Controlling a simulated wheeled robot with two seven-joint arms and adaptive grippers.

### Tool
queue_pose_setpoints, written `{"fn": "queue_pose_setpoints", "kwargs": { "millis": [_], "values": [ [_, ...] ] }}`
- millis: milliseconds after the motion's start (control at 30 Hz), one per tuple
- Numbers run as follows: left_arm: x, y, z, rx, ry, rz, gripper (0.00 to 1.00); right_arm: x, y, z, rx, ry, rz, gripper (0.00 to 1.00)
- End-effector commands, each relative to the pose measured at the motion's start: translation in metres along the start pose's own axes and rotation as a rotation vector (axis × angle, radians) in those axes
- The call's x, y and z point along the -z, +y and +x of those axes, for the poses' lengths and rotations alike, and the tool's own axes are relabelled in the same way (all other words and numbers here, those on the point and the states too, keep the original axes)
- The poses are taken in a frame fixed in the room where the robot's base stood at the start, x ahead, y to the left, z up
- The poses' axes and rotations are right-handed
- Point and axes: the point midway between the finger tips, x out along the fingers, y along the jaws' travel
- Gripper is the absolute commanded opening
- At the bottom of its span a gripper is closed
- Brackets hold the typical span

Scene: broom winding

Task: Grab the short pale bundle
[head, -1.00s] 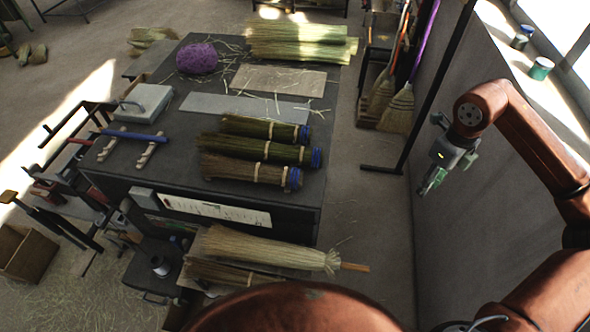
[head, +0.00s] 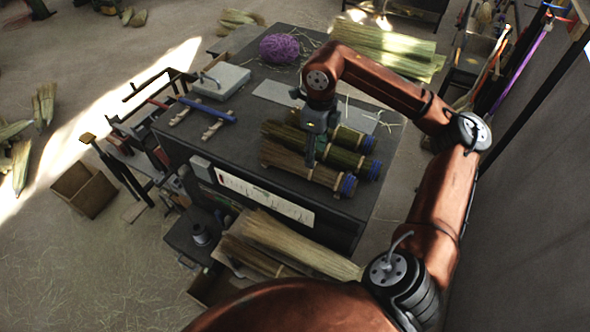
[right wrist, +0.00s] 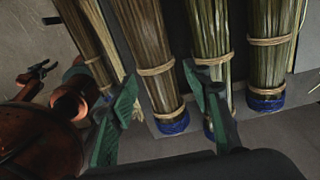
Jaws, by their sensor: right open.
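Three short tied bundles with blue ends lie side by side on the dark table. The nearest, the palest tan-brown one (head: 285,164), is beside two greener ones (head: 345,158) (head: 352,138). My right gripper (head: 311,160) is over the tan bundle, pointing down. In the right wrist view my right gripper (right wrist: 160,82) is open, its green fingers on either side of the tan bundle (right wrist: 150,50). The right finger is in front of a greener bundle (right wrist: 209,30). Contact is hard to tell. A dark jaw-like shape at the wrist view's left edge may be my left gripper (right wrist: 38,76).
Long pale bundles (head: 290,240) lie on a lower shelf before the table. A purple twine ball (head: 279,48), a grey box (head: 221,82) and a blue bar (head: 207,109) are on the table's left part. Long green stalks (head: 380,45) lie behind.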

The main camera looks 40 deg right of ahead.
Motion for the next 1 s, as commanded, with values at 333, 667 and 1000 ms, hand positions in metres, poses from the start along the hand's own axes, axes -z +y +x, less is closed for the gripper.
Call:
{"fn": "queue_pose_setpoints", "kwargs": {
  "millis": [333,667,1000],
  "values": [
    [0.022,-0.002,-0.012,0.002,0.027,0.004,0.40,0.003,0.004,0.035,-0.001,0.005,-0.002,0.58],
    [0.011,-0.004,-0.025,0.003,0.012,0.001,0.40,0.003,0.007,0.073,-0.001,0.001,-0.004,0.58],
    [0.008,-0.004,-0.024,0.004,0.008,0.000,0.40,0.003,0.007,0.074,0.000,0.001,-0.004,0.50]
  ]
}}
